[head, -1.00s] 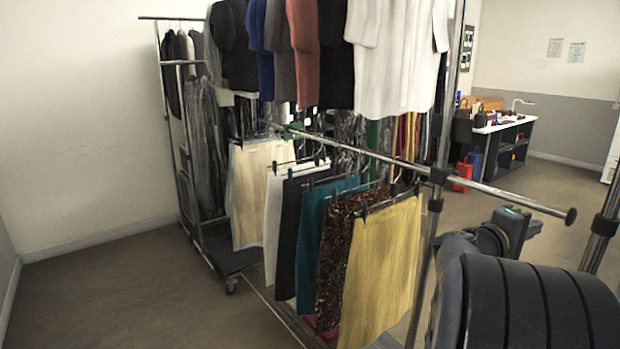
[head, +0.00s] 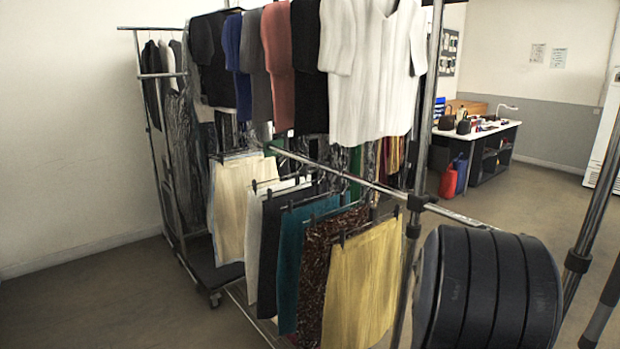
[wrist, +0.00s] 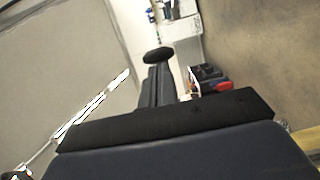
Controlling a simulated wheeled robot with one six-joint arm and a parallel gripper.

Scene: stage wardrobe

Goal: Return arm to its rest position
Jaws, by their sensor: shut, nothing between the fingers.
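My gripper (wrist: 158,57) shows in the wrist view. Its dark palm fills the bottom and its narrow fingers point up the picture, together and with nothing between them. In the head view the gripper itself cannot be made out. A dark ribbed part of my arm (head: 487,290) stands at the lower right, in front of the right end of the clothes rack.
A rack holds tops such as a white one (head: 375,75), with skirts such as a yellow one (head: 362,285) on its lower rail (head: 340,178). A desk (head: 480,133) and red bag (head: 449,180) stand behind right. Floor (head: 90,300) at left is clear.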

